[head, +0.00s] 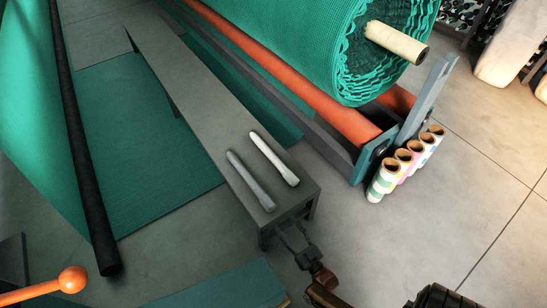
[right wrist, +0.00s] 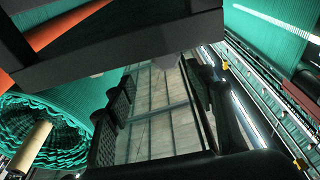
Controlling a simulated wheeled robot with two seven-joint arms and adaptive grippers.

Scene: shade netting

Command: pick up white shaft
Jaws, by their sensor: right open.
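The white shaft (head: 273,158) lies on the grey bench (head: 205,110) near its front end. A grey shaft (head: 251,181) lies beside it on the left, roughly parallel and apart from it. My right gripper (head: 291,236) is open and empty, just off the bench's front end, below both shafts in the head view. In the right wrist view its two dark fingers (right wrist: 160,100) stand apart, with pale floor between them. I cannot make out the white shaft clearly in that view. My left gripper is not in view.
A large roll of green netting (head: 330,45) rests above orange rollers (head: 300,80) right of the bench. Several coloured tubes (head: 404,163) stand at the roller frame's end. A black pole (head: 82,150) and an orange ball-ended rod (head: 72,279) are on the left.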

